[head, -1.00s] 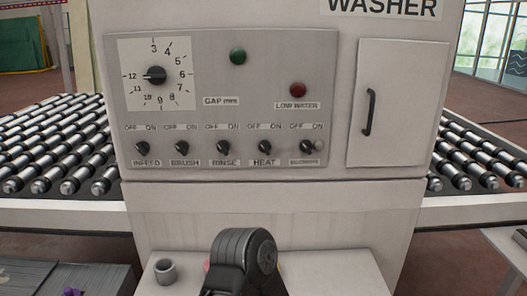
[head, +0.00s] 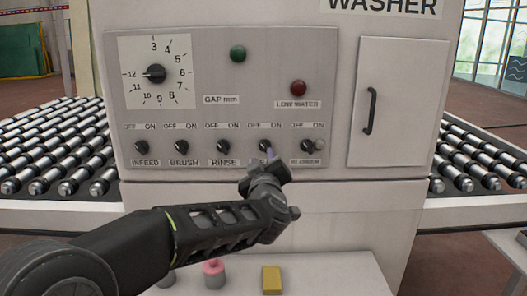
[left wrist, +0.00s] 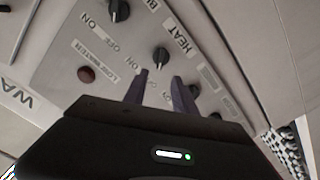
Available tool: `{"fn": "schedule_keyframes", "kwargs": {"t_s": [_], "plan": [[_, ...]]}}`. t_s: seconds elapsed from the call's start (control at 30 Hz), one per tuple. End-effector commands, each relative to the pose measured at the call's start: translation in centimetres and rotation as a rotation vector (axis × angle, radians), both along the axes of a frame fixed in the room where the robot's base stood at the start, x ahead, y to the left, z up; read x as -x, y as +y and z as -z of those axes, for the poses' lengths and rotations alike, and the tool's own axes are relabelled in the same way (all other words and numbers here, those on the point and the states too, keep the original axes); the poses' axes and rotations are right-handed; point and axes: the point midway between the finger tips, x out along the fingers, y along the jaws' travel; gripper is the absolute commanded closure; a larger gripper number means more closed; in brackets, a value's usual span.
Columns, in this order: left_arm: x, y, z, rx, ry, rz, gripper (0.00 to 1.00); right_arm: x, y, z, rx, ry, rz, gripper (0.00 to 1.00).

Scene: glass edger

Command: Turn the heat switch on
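The heat switch is a small black rotary knob, in the row of knobs on the grey panel (head: 225,75), with OFF and ON printed above it. In the head view my left gripper (head: 268,154) is in front of it and hides most of the knob and its HEAT label. In the left wrist view the heat knob (left wrist: 160,56) shows beside its HEAT label, just beyond the tips of my left gripper (left wrist: 159,75). The two purple-grey fingers are apart with nothing held between them. I cannot tell which way the knob points. My right gripper is not in view.
The rinse knob (head: 223,147) and blower knob (head: 307,146) sit close on either side. The dial (head: 155,74), green lamp (head: 238,54) and red lamp (head: 298,88) are above. A ledge below holds a pink-topped weight (head: 213,275) and a yellow block (head: 271,280).

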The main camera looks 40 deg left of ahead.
Motion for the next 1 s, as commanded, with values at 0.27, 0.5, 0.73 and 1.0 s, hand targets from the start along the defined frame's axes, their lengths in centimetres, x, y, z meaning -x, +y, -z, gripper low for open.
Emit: {"fn": "schedule_keyframes", "kwargs": {"t_s": [0.27, 0.5, 0.73, 1.0], "plan": [[-0.2, 0.0, 0.1, 0.000, 0.002, 0.003, 0.67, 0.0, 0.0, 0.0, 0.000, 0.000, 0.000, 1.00], [-1.8, 1.2, 0.2, 0.001, 0.005, 0.003, 0.67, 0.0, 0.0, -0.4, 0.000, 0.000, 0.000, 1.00], [-4.7, 3.4, 0.2, 0.003, 0.005, 0.004, 0.67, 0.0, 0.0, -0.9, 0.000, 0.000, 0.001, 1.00], [-6.3, 4.6, 0.2, 0.000, 0.004, 0.005, 0.67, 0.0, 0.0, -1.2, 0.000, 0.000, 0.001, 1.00]]}}
